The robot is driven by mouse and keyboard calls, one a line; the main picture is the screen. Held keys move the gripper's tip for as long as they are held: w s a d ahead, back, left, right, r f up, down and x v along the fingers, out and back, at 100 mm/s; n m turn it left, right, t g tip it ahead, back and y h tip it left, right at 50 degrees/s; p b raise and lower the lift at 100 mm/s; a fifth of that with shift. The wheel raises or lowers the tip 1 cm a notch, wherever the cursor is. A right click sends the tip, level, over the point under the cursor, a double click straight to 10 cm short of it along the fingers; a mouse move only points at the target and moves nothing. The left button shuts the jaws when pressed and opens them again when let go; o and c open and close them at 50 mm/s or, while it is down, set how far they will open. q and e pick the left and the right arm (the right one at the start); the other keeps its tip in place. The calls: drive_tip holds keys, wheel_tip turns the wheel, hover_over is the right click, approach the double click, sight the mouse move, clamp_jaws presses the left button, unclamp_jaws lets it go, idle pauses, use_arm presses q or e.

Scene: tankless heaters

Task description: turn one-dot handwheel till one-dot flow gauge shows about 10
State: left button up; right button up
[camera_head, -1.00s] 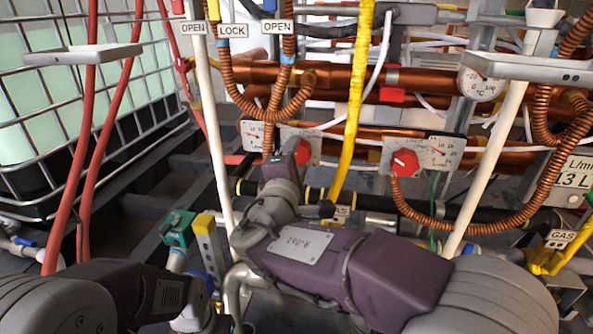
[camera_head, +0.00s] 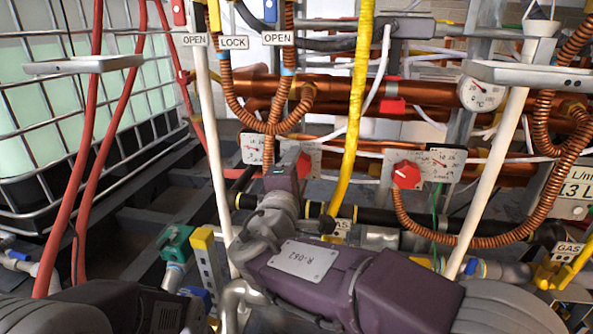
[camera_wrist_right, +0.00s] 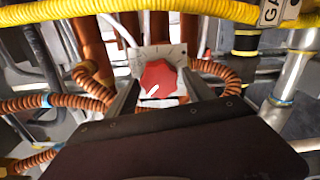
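A red handwheel (camera_head: 304,164) on a pale plate shows partly behind my right gripper (camera_head: 292,172) in the head view. A small flow gauge (camera_head: 252,148) is on the plate to its left. A second red handwheel (camera_head: 406,174) with its own gauge (camera_head: 440,163) is further right. The dot marks and exact needle readings are too small to tell. In the right wrist view, a red handwheel (camera_wrist_right: 158,78) with a white mark is ahead, between the parted fingers of my right gripper (camera_wrist_right: 164,98). Contact is not visible. My left gripper is out of view.
Copper pipes (camera_head: 340,78) and corrugated hoses (camera_head: 480,240) surround the handwheels. A yellow hose (camera_head: 352,130) hangs between them. White poles (camera_head: 212,140) stand left and right. A caged tank (camera_head: 60,120) is at the left.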

drive_tip(key=s+a+p, duration=0.1)
drive_tip(key=s+p, duration=0.3)
drive_tip(key=s, duration=0.5)
drive_tip(key=shift+a, duration=0.35)
